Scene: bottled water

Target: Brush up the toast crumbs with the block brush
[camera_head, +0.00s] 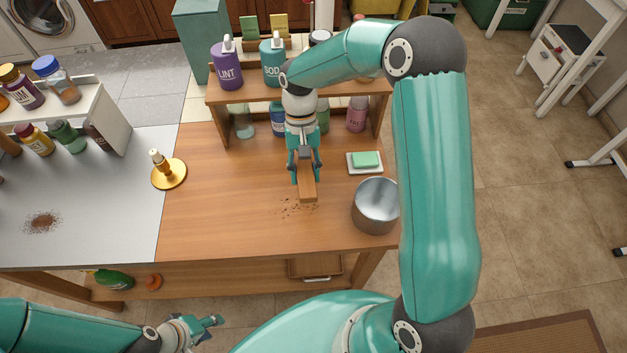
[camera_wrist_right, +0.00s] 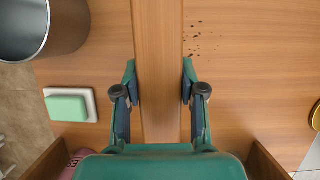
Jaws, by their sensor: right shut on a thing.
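The block brush (camera_head: 307,187) is a long wooden block held over the wooden table. My right gripper (camera_head: 304,172) is shut on it. In the right wrist view, the fingers of that gripper (camera_wrist_right: 160,88) clasp both sides of the brush (camera_wrist_right: 158,45). Dark toast crumbs (camera_head: 288,207) lie on the wood at the brush's front end and to its left. They also show beside the brush in the right wrist view (camera_wrist_right: 192,38). The brush's underside is hidden, so I cannot tell whether it touches the table. My left gripper (camera_head: 212,326) is low, in front of the table; its finger gap is unclear.
A metal pot (camera_head: 376,206) stands right of the brush, with a green soap on a white dish (camera_head: 365,161) behind it. A brass candlestick (camera_head: 168,173) stands left. A shelf (camera_head: 222,98) with jars is behind. A brown powder pile (camera_head: 42,222) lies on the grey top.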

